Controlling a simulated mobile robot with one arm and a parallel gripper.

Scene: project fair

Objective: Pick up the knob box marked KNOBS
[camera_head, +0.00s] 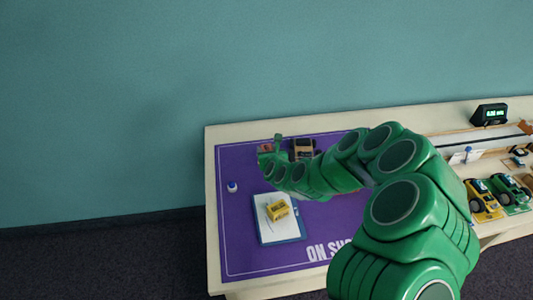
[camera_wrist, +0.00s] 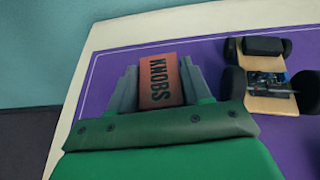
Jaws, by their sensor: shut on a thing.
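The knob box (camera_wrist: 160,79) is orange-red with KNOBS in dark letters. In the wrist view it sits between the two grey fingers of my gripper (camera_wrist: 157,85), which is shut on it. The lower end of the box is hidden by the gripper body. In the head view my gripper (camera_head: 270,150) is at the far left part of the purple mat, and a small reddish bit of the box (camera_head: 264,148) shows there. I cannot tell whether the box touches the mat.
A small wheeled car (camera_wrist: 269,80) stands on the purple mat (camera_head: 240,165) just right of my gripper. A clipboard (camera_head: 287,232) with a yellow object (camera_head: 277,210) lies nearer. A blue-and-white item (camera_head: 232,187) stands left. More cars (camera_head: 483,203) and a lit display (camera_head: 490,114) are at right.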

